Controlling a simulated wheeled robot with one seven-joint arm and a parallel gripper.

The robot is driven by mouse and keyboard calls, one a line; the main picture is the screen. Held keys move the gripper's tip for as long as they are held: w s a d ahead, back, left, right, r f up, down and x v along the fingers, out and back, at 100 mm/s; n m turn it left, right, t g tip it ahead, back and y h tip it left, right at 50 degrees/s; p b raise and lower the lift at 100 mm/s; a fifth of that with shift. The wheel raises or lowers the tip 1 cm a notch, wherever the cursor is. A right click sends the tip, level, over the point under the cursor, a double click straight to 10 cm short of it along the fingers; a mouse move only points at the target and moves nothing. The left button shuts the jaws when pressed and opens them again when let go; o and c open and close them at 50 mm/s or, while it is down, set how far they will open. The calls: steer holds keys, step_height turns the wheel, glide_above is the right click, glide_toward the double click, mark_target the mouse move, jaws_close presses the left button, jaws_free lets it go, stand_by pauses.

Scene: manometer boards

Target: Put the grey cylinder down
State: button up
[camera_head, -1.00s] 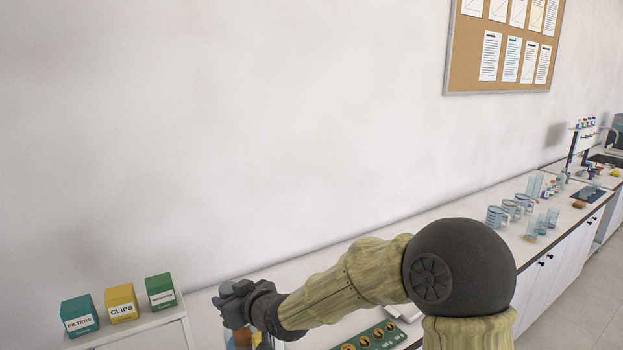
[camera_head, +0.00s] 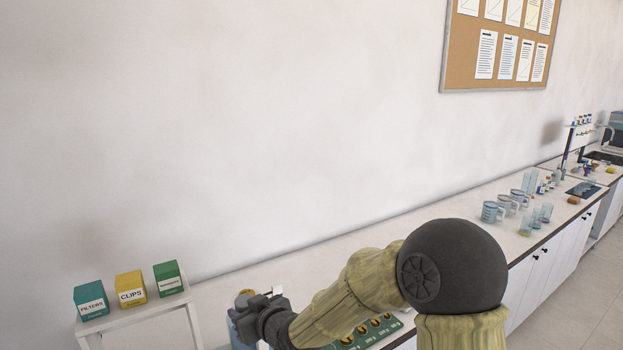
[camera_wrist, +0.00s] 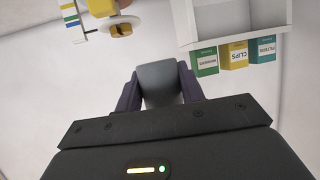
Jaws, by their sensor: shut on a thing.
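The grey cylinder (camera_wrist: 160,82) is between the two fingers of my gripper (camera_wrist: 159,90) in the wrist view, and the gripper is shut on it. In the head view my gripper (camera_head: 262,312) is low in the picture, over the left end of the long bench. The cylinder cannot be made out there, and the arm hides part of the bench below. The wrist view does not show any surface touching the cylinder.
A white shelf (camera_head: 150,318) at left bears boxes marked FILTERS (camera_head: 91,300), CLIPS (camera_head: 131,288) and a green one (camera_head: 168,278). A green board with round brass-coloured pieces (camera_head: 372,332) lies beside my arm. Measuring jugs and beakers (camera_head: 505,206) stand farther right.

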steer(key=s+d+f+m+t+h+b, duration=0.1)
steer(key=d+f+m+h, duration=0.7)
steer(key=d+f, duration=2.1)
steer(key=t+h+b, duration=0.1)
steer(key=t, duration=0.1)
steer(key=shift+d+f+t, duration=0.15)
steer(key=shift+d+t, duration=0.15)
steer(key=shift+s, duration=0.1)
steer(key=s+f, duration=0.4)
steer(key=f, duration=0.1)
steer(key=shift+f, duration=0.2)
